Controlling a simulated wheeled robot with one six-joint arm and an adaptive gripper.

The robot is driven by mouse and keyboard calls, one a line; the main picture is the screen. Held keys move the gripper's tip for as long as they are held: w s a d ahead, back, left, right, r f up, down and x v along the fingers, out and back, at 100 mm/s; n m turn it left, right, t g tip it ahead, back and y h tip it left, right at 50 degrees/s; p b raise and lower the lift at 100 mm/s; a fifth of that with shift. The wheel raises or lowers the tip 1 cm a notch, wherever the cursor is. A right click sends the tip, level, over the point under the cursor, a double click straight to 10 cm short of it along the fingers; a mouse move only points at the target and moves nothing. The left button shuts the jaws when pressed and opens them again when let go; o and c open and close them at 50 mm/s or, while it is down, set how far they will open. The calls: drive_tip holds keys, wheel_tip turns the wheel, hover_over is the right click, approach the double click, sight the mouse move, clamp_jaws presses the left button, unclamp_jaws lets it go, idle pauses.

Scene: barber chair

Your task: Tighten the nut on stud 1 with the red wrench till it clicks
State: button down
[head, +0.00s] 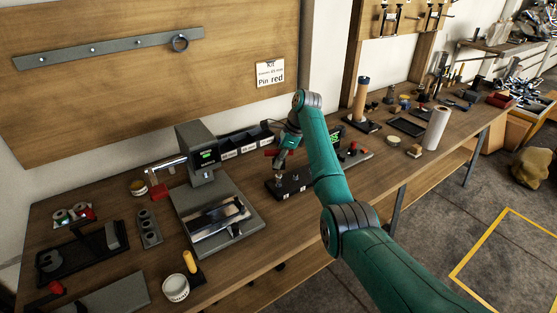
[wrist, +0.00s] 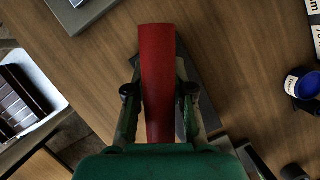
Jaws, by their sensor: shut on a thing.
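The red wrench (wrist: 158,48) lies between my gripper's fingers (wrist: 159,92) in the wrist view, its broad red body reaching away from the palm. In the head view my gripper (head: 285,148) is above the bench, with a red part of the wrench (head: 270,153) showing at its left. A dark block (head: 292,187) with white labels and short upright parts stands just below the gripper. I cannot tell which stud is stud 1, or whether the wrench touches a nut; the wrench's working end is not clear in either view.
A grey machine (head: 203,160) with a green display stands left of the block. A red-knobbed device (head: 353,153) and a white roll (head: 436,128) stand to the right. A blue-topped jar (wrist: 303,83) shows in the wrist view. The bench's front edge is below the block.

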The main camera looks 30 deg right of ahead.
sight(279, 150)
drive_tip(key=shift+f, duration=0.65)
idle(0.6)
drive_tip(key=m, duration=0.2)
drive_tip(key=m+t+h, duration=0.1)
drive_tip(key=m, duration=0.1)
drive_tip(key=shift+m+t, duration=0.3)
idle(0.4)
drive_tip(key=shift+m+h, duration=0.4)
drive_tip(key=shift+m, duration=0.5)
drive_tip(key=shift+d+n, duration=0.1)
drive_tip(key=shift+n, duration=0.4)
drive_tip(key=n+y, duration=0.1)
drive_tip(key=n, duration=0.1)
drive_tip(key=shift+n, duration=0.3)
drive_tip(key=shift+r, duration=2.5)
